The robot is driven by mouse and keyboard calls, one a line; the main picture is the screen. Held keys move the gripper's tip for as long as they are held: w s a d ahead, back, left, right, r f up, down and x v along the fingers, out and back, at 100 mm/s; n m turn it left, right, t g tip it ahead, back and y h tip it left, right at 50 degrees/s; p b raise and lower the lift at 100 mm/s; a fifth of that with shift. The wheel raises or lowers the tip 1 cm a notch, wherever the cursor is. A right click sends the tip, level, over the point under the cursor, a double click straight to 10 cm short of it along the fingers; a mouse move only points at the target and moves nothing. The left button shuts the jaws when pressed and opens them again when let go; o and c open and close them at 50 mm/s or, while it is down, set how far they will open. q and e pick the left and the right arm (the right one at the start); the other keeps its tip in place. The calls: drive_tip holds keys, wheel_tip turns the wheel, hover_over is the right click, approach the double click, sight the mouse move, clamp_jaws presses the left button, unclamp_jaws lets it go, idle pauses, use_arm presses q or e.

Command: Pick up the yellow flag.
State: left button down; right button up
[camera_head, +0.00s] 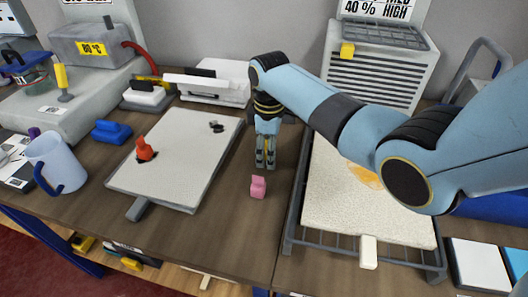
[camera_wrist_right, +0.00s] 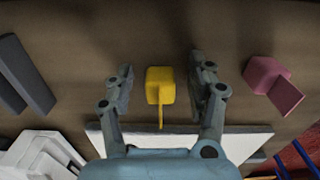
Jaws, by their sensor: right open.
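The yellow flag (camera_wrist_right: 160,86) is a small yellow block with a thin tab, seen in the right wrist view. It lies between the two spread fingers of my right gripper (camera_wrist_right: 161,84), with a gap on each side. In the head view my right gripper (camera_head: 265,152) points down over the brown table between the white board and the rack. The flag is hidden there behind the fingers. My left gripper is not in view.
A pink flag (camera_head: 258,187) stands just in front of my right gripper; it also shows in the right wrist view (camera_wrist_right: 270,79). A white board (camera_head: 180,165) with a red piece (camera_head: 145,149) is to the left. A rack (camera_head: 295,222) holding a cream rug (camera_head: 340,205) is to the right.

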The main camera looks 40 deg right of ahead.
clamp_jaws()
drive_tip(key=shift+r, duration=0.15)
